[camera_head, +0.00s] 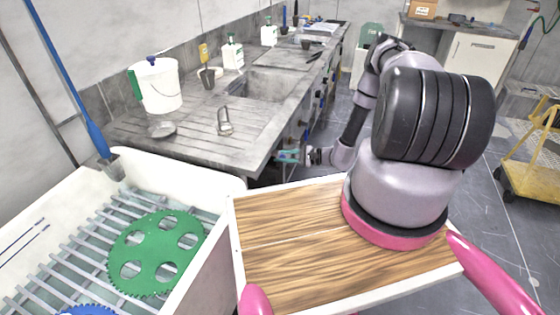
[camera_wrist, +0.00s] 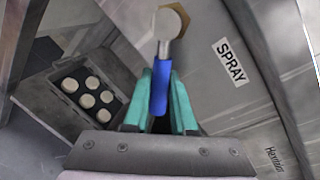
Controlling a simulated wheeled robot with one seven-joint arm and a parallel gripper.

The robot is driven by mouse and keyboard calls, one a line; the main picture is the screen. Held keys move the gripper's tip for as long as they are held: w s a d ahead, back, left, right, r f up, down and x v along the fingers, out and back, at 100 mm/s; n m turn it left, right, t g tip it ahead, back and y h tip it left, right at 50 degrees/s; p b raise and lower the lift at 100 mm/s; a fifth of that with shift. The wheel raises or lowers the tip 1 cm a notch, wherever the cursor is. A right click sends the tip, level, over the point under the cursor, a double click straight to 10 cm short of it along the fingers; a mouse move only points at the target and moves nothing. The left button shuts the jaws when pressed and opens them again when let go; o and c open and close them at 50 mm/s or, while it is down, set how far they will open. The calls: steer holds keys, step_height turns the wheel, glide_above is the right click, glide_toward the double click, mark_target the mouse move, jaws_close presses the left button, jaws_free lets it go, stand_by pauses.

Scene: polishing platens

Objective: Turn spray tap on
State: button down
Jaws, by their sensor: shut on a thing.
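In the wrist view, the spray tap has a blue lever handle (camera_wrist: 160,88) on a metal stem with a round pale end, in front of a brass-coloured fitting (camera_wrist: 184,20). A "SPRAY" label (camera_wrist: 230,62) is on the grey panel to its right. My gripper (camera_wrist: 161,100), with green fingers, is shut on the blue handle, one finger on each side. In the head view my gripper (camera_head: 288,156) is at the front of the grey bench, near its near corner. The tap itself is hard to make out there.
The grey bench (camera_head: 190,130) with a sink runs along the wall. It carries a white bucket (camera_head: 158,88) and bottles. A white tub with a green toothed disc (camera_head: 155,252) stands at left. A yellow cart (camera_head: 530,165) is at right. Grey floor lies between.

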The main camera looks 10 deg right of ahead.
steer(key=n, duration=0.1)
steer(key=r+n, duration=0.1)
steer(key=w+r+n, duration=0.1)
steer(key=shift+d+n+t+h, duration=0.3)
steer(key=shift+d+n+h, duration=0.1)
steer(key=shift+w+d+r+n+t+h, duration=0.15)
steer(key=shift+r+n, duration=0.25)
steer(key=shift+n, duration=0.25)
steer(key=shift+w+a+r+n+t+h, duration=0.15)
steer(key=shift+r+n, duration=0.25)
steer(key=shift+n, duration=0.25)
steer(key=shift+s+d, duration=0.1)
steer(key=c, duration=0.7)
jaws_free()
steer(key=shift+c, duration=0.2)
steer(key=v, duration=1)
steer(key=shift+s+d, duration=0.25)
steer(key=shift+d, duration=0.05)
steer(key=shift+r, duration=0.1)
